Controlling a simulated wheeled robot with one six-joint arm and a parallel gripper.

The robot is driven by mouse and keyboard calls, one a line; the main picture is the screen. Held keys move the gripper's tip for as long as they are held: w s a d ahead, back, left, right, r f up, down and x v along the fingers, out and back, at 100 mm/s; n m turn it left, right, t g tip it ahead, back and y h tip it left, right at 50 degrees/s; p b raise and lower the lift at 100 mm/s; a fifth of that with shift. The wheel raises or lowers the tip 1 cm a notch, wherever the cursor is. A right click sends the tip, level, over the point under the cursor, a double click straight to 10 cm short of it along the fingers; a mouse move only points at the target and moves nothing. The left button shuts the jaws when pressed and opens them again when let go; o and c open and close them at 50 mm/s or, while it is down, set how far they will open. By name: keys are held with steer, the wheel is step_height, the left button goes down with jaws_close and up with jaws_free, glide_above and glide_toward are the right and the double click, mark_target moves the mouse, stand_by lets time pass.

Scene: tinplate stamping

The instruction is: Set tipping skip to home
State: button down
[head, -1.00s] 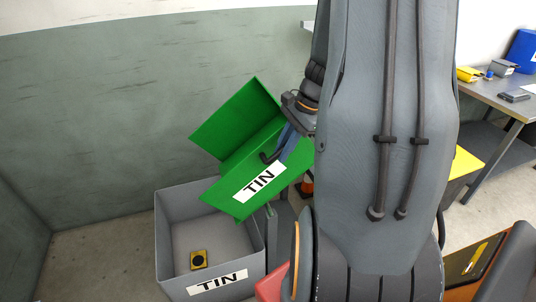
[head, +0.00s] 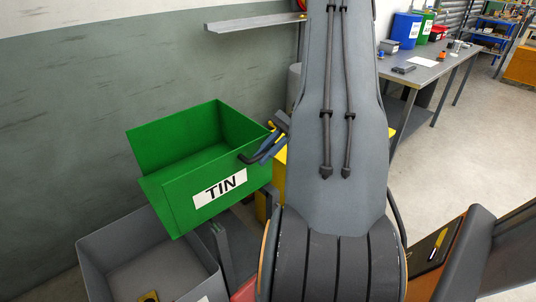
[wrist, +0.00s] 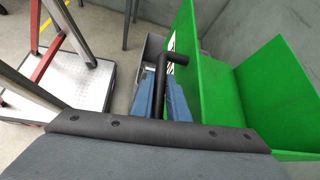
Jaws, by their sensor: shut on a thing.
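The green tipping skip (head: 218,190), labelled TIN, sits only slightly tilted in the head view, with its open top and empty inside showing. In the wrist view its green wall (wrist: 215,95) fills the right. A black bent handle (wrist: 160,72) sticks out from its side. My gripper (head: 268,148) is shut on this handle; its blue fingers (wrist: 162,100) close around the bar in the wrist view. The skip's pivot is mostly hidden.
A grey bin (head: 100,247) stands below left of the skip, with a yellow and black piece (head: 149,297) inside. A grey shelf (head: 255,22) is on the wall. A workbench (head: 432,72) stands at the right.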

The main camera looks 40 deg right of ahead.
steer(key=shift+d+f, duration=0.2)
steer(key=shift+f, duration=0.05)
steer(key=shift+f, duration=0.1)
steer(key=c, duration=1.7)
jaws_free()
steer(key=shift+d, duration=0.15)
steer(key=b+v, duration=0.2)
steer(key=v, duration=0.5)
steer(key=shift+s+d, duration=0.1)
steer(key=shift+d, duration=0.25)
